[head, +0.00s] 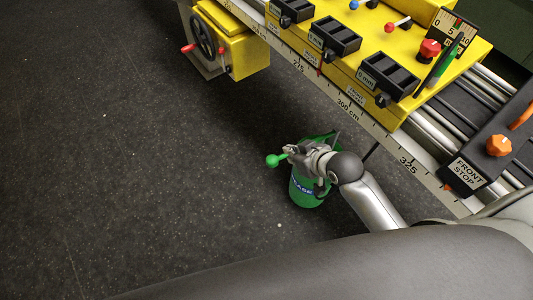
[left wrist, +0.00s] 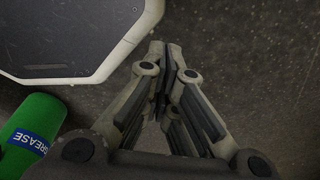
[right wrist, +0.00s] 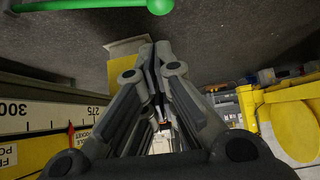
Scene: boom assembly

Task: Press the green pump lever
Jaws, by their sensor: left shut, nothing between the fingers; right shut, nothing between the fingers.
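The green grease pump (head: 305,190) stands below the long scale rail, partly covered by my right gripper and arm. Its green lever (head: 273,160) ends in a ball knob just left of my right gripper (head: 292,150). In the right wrist view the lever (right wrist: 80,5) crosses the top left edge, with its ball knob (right wrist: 160,5) cut off by the frame. My right gripper is shut and empty; contact with the lever cannot be told. In the left wrist view the pump body (left wrist: 32,135), labelled GREASE, lies left of my left gripper (left wrist: 165,50), which is shut and empty.
The scale rail (head: 352,104) and yellow control panel (head: 385,50) run along the upper right. A yellow box with a black handwheel (head: 203,36) is at the top. A front-stop block (head: 490,150) sits at the right. The dark floor (head: 120,150) at left is clear.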

